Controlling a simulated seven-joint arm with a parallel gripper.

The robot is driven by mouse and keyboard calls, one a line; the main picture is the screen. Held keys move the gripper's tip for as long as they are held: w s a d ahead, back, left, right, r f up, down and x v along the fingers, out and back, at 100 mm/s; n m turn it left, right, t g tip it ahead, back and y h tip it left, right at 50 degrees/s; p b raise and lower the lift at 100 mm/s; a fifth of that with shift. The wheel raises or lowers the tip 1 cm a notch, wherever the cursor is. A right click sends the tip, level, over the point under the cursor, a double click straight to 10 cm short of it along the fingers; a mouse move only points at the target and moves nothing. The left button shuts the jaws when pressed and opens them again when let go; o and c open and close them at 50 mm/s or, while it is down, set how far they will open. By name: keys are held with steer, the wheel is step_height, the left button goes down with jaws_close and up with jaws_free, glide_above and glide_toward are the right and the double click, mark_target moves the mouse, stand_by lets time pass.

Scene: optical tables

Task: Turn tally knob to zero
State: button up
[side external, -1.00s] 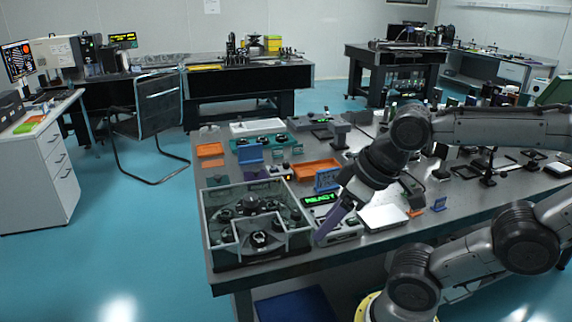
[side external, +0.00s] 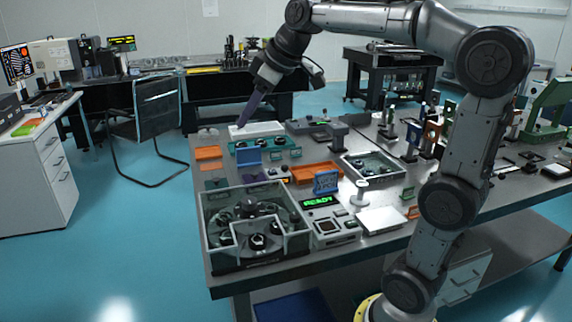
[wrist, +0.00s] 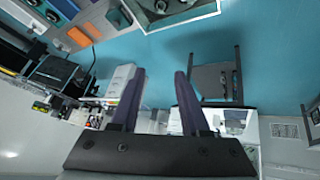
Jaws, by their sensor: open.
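My gripper (side external: 243,132) is raised over the far left part of the optical table (side external: 290,262), near a white box and a teal tray with black round parts (side external: 262,146). In the wrist view its two purple fingers (wrist: 160,74) are apart with nothing between them. I cannot tell which part is the tally knob. A grey device with a green READY display (side external: 319,202) stands nearer the front. No knob's number can be read.
A walled grey tray with black round parts (side external: 212,240) fills the front left corner. An orange tray (side external: 318,171), a blue stand (side external: 326,183) and a white plate (side external: 382,219) stand near the middle. A green machine (side external: 552,100) is at the right.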

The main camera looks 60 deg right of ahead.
steer(key=w+d+f+m, duration=0.1)
steer(key=w+d, duration=0.3)
steer(key=d, duration=0.2)
steer(key=w+d+f, duration=0.2)
steer(key=w+d, duration=0.2)
steer(key=d, duration=0.3)
steer(key=m+g, duration=0.2)
steer(key=m, duration=0.2)
glide_above(285, 166)
steer(key=s, duration=0.6)
step_height(285, 166, down, 17)
steer(key=shift+h, duration=0.3)
steer(key=x, duration=0.8)
steer(key=a+x, duration=0.1)
steer(key=x, duration=0.4)
steer(key=shift+w+f, duration=0.1)
steer(key=shift+w, duration=0.05)
steer(key=shift+c, duration=0.2)
jaws_close()
